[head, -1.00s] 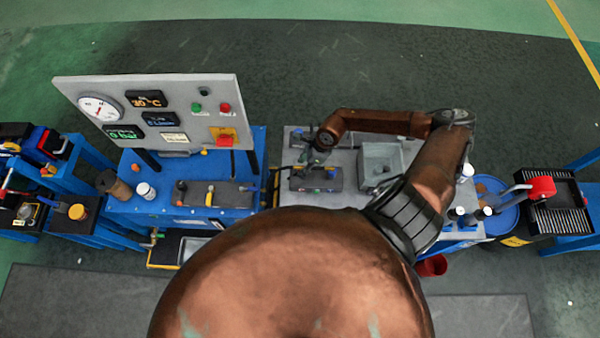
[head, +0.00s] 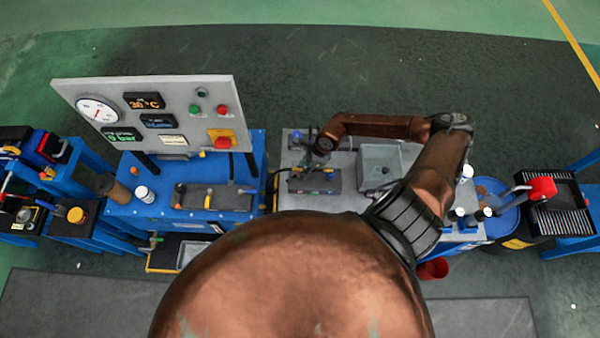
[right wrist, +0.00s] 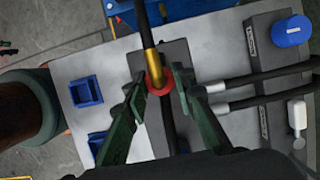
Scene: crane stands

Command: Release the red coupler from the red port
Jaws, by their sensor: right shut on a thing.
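The red coupler (right wrist: 159,82) shows as a red ring in the right wrist view, with a brass fitting and a dark hose (right wrist: 144,22) running up from it. It sits over a dark block (right wrist: 176,52) on the grey bench top. The red port is hidden behind the coupler and cannot be made out. My right gripper (right wrist: 159,84) has its two green fingers on either side of the red ring, shut on it. In the head view my right gripper (head: 318,159) is small and dark over the block (head: 322,182). My left gripper is not in view.
Beside the block are two metal-ended hoses (right wrist: 240,92), a blue knob (right wrist: 291,31) and a white handle (right wrist: 297,115). Blue square holders (right wrist: 85,92) lie on the other side. A grey bin (head: 380,165) stands on the bench. A gauge panel (head: 160,112) rises at left.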

